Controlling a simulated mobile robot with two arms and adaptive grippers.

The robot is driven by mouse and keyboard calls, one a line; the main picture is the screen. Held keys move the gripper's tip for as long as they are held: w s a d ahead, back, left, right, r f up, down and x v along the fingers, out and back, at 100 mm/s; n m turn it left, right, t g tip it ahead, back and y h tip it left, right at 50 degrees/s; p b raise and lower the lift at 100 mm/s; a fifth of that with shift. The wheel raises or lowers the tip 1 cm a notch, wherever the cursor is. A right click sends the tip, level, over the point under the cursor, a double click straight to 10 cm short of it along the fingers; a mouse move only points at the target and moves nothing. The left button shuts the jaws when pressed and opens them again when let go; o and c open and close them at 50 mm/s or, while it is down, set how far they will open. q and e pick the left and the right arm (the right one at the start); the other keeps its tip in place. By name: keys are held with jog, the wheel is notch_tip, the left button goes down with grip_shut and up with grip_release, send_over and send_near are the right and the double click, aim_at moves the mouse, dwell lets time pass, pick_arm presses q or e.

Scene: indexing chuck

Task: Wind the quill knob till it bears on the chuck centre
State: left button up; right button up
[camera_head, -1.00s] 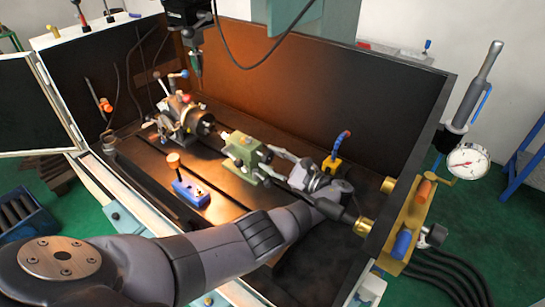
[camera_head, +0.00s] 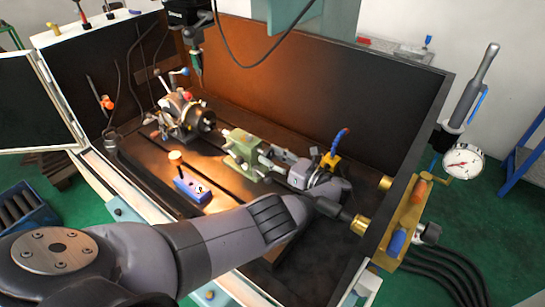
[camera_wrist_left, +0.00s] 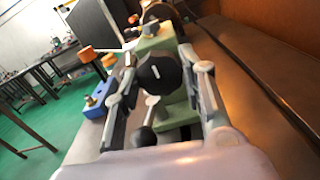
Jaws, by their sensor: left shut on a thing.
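The green tailstock (camera_head: 240,150) sits on the machine table, with its quill end pointing at the chuck. The indexing chuck (camera_head: 207,121) stands to its left, beyond a small gap; I cannot tell whether the quill tip touches it. My left gripper (camera_head: 274,157) reaches the tailstock's right end and hides most of the knob in the head view. In the left wrist view, the black quill knob (camera_wrist_left: 160,74), with a white mark on its face, sits between the two fingers of my left gripper (camera_wrist_left: 166,76), which are shut on it. My right gripper is out of view.
A blue block (camera_head: 192,187) with a round-topped pin lies on the table in front of the tailstock. A yellow fitting with a blue hose (camera_head: 331,158) stands behind my wrist. The enclosure's back wall (camera_head: 310,90) rises behind. A dial gauge (camera_head: 463,162) is at right.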

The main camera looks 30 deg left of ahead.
pick_arm(q)
jog(key=shift+f, duration=0.15)
jog(key=o, duration=1.2)
jog(key=shift+c, duration=0.2)
jog(key=shift+r, duration=0.7)
notch_tip(320, 180, up, 9)
jog(key=shift+f, duration=0.15)
